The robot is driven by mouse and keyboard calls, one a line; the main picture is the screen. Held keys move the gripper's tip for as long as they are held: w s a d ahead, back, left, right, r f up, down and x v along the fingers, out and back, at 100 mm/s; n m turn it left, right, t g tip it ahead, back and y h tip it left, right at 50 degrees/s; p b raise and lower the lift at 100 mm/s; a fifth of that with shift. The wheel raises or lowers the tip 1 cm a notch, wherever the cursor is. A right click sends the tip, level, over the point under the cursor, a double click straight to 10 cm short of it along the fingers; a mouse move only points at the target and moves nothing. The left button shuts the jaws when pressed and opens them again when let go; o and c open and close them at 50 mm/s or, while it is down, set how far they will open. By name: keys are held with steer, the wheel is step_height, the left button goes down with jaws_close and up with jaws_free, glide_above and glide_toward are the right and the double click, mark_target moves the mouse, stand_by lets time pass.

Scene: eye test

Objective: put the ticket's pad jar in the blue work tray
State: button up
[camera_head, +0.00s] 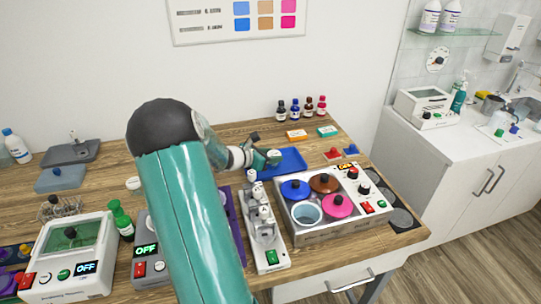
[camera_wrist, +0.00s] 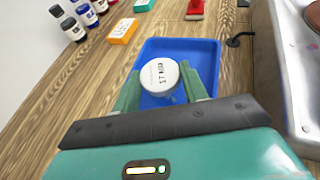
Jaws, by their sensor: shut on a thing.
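A small jar with a round white lid (camera_wrist: 160,73) is between the two green fingers of my gripper (camera_wrist: 160,88) in the wrist view. The lid bears dark print that seems to start with "17"; the rest is hard to read. My gripper is shut on this jar. The blue work tray (camera_wrist: 203,52) lies below and behind the jar, and its visible floor is empty. I cannot tell how high the jar is above the floor. In the head view my gripper (camera_head: 270,158) is over the blue tray (camera_head: 293,162), and the jar cannot be made out.
A metal unit with coloured lids (camera_head: 323,237) stands right of the tray. Dark-capped bottles (camera_head: 295,110), an orange box (camera_head: 297,134) and a teal box (camera_head: 327,131) are behind. A red-handled thing (camera_wrist: 195,8) lies past the tray.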

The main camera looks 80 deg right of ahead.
steer(key=o, duration=1)
steer(key=shift+w+a+r, duration=0.2)
steer(key=v, duration=1.1)
steer(key=shift+w+a+r, duration=0.1)
steer(key=shift+a+r, duration=0.05)
